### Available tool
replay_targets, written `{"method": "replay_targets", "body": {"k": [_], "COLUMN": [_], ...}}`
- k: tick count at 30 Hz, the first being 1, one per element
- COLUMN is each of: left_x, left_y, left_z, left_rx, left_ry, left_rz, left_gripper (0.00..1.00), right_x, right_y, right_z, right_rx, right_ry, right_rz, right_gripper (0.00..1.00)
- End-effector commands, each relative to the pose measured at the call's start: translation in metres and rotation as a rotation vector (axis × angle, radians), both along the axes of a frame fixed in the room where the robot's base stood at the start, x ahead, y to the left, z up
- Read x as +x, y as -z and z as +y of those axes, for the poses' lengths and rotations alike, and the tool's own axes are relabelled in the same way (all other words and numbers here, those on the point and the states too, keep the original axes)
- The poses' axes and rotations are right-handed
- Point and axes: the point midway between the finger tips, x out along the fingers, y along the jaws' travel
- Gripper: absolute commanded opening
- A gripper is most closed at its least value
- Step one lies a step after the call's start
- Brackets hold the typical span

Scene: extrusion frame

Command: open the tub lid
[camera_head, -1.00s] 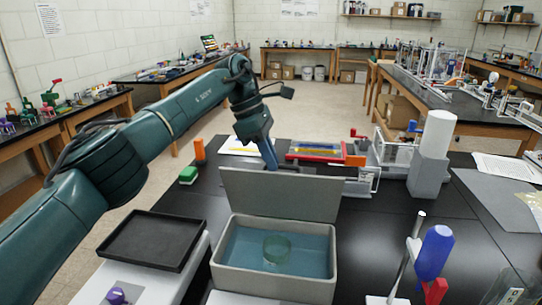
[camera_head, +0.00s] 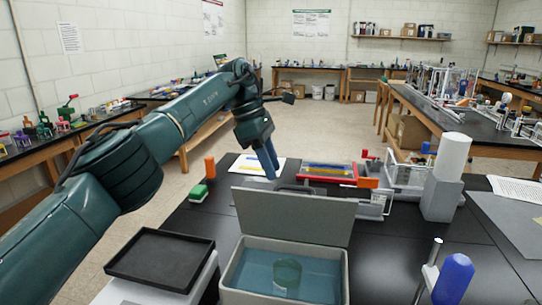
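The grey tub (camera_head: 232,297) stands at the front of the black bench. Its grey lid (camera_head: 292,217) is hinged up at the back edge and stands nearly upright, leaning back a little. Blue-tinted liquid and a greenish round glass vessel (camera_head: 287,275) show inside the tub. A dark handle (camera_head: 297,188) shows just above the lid's top edge. My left gripper (camera_head: 267,168) points down behind the lid, its fingertips just above the top edge in the picture, with no visible hold on the lid. Its finger gap is not clear. My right gripper is out of view.
A black tray (camera_head: 160,258) is left of the tub. A white cylinder on a grey stand (camera_head: 442,198) and a blue-topped item (camera_head: 453,280) are to the right.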

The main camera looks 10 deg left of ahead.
Motion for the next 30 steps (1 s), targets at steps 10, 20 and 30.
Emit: {"method": "replay_targets", "body": {"k": [10, 20, 30], "left_x": [0.001, 0.0, 0.0], "left_y": [-0.025, -0.029, -0.029], "left_z": [0.003, 0.004, 0.004], "left_rx": [-0.005, -0.006, -0.007], "left_ry": [0.007, 0.011, 0.01], "left_rz": [-0.003, -0.004, -0.004], "left_gripper": [0.33, 0.33, 0.33], "right_x": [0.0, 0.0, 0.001], "right_y": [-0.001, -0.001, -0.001], "right_z": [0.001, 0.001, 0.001], "right_rx": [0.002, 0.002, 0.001], "right_ry": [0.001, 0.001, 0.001], "right_rz": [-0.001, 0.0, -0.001], "right_gripper": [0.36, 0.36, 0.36]}}
